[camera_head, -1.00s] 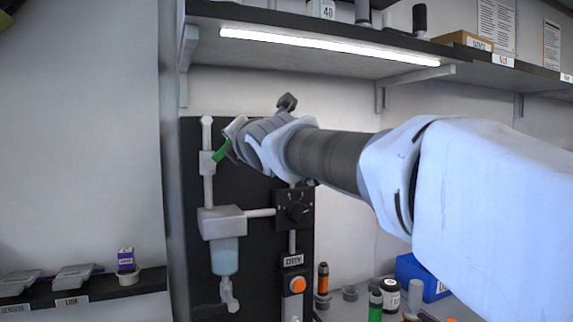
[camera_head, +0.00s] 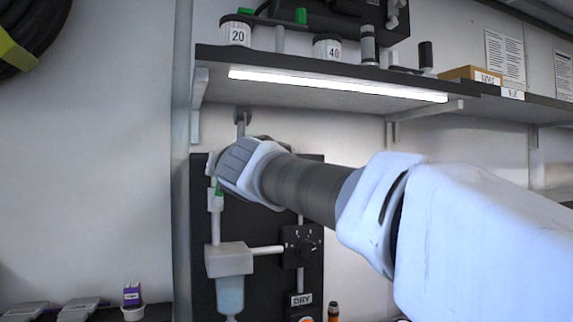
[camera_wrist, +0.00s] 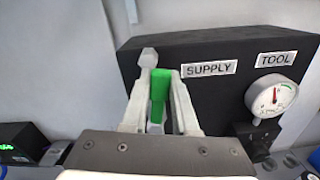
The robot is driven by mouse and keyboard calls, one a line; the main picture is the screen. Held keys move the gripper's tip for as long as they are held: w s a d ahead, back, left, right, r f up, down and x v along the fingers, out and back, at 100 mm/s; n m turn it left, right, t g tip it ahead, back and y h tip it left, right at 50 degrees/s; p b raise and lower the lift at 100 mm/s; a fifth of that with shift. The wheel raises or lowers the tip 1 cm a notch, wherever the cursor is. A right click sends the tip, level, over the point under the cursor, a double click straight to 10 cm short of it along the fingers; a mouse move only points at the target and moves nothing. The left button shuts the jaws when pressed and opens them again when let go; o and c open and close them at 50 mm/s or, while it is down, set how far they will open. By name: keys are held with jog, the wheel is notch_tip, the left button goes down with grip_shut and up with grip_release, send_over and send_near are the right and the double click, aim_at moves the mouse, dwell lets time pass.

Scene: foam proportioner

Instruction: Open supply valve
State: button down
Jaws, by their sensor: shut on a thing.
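The supply valve's green handle (camera_wrist: 158,92) stands nearly upright in line with its pale pipe fitting in the wrist view, beside the SUPPLY label (camera_wrist: 209,69). My gripper (camera_wrist: 160,100) is shut on the handle, one light finger on each side. In the head view a small part of the green handle (camera_head: 219,190) shows at the valve on the vertical pipe (camera_head: 215,228). My wrist hides most of the grip and the upper panel there.
A pressure gauge (camera_wrist: 272,95) sits right of my gripper in the wrist view. A lit shelf (camera_head: 340,68) overhangs the panel.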

jog(key=shift+s+a+n+p, duration=0.3)
jog(key=shift+a+n, duration=0.35)
jog(key=shift+n, duration=0.45)
jog(key=shift+f, duration=0.1)
jog(key=c, duration=0.7)
grip_release()
jog(key=shift+s+d, duration=0.1)
jog(key=shift+s, duration=0.05)
